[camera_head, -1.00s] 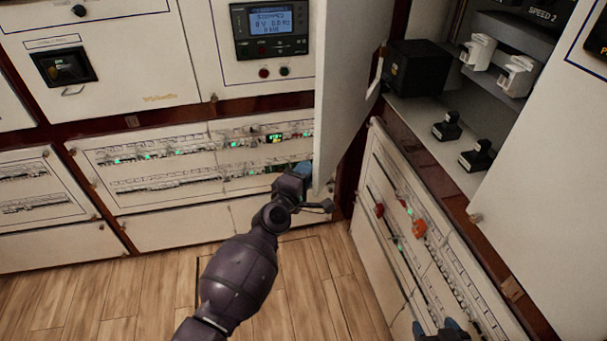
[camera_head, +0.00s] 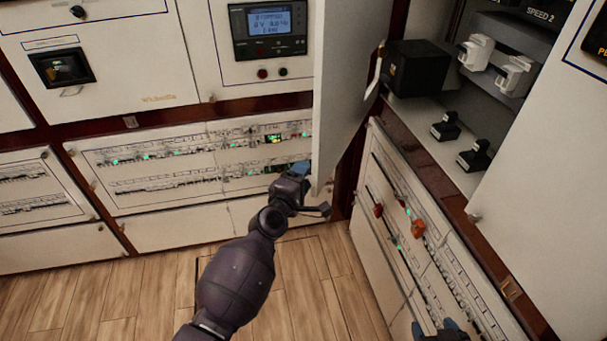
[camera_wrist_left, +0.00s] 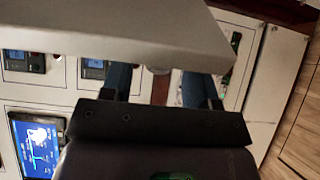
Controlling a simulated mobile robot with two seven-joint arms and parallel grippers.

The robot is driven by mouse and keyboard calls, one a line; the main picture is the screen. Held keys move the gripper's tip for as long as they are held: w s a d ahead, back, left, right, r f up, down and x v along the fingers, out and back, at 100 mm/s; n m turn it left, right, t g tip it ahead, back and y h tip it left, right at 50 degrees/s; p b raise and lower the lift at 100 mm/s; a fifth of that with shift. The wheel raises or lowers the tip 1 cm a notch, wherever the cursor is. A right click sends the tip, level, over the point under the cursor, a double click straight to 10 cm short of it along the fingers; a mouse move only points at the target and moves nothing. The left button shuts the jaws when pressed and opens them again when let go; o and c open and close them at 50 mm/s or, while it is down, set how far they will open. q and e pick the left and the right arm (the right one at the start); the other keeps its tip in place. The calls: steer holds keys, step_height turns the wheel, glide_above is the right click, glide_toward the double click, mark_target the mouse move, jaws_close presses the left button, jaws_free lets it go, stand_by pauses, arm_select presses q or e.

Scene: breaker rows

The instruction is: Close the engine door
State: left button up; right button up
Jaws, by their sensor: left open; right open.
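A white door panel (camera_head: 340,95) stands open beside the engine control compartment, seen at a steep angle in the head view. My left gripper (camera_head: 312,188) is at its lower edge; whether they touch I cannot tell. In the left wrist view the two blue fingers of my left gripper (camera_wrist_left: 158,85) are spread apart. A white panel (camera_wrist_left: 115,30) crosses in front of them, partly covering the fingertips. My right gripper (camera_head: 440,330) shows only partly at the bottom edge, low before the right breaker panel; its blue tips are apart.
The compartment holds a black box (camera_head: 416,67), white levers (camera_head: 497,62) and black levers (camera_head: 460,141). Another white panel (camera_head: 545,190) stands at the right. Breaker panels (camera_head: 200,165) line the lower wall. The wooden floor (camera_head: 120,300) is clear.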

arm_select(q)
steer(key=v, duration=1)
steer(key=shift+p, duration=0.3)
steer(key=shift+d, duration=0.1)
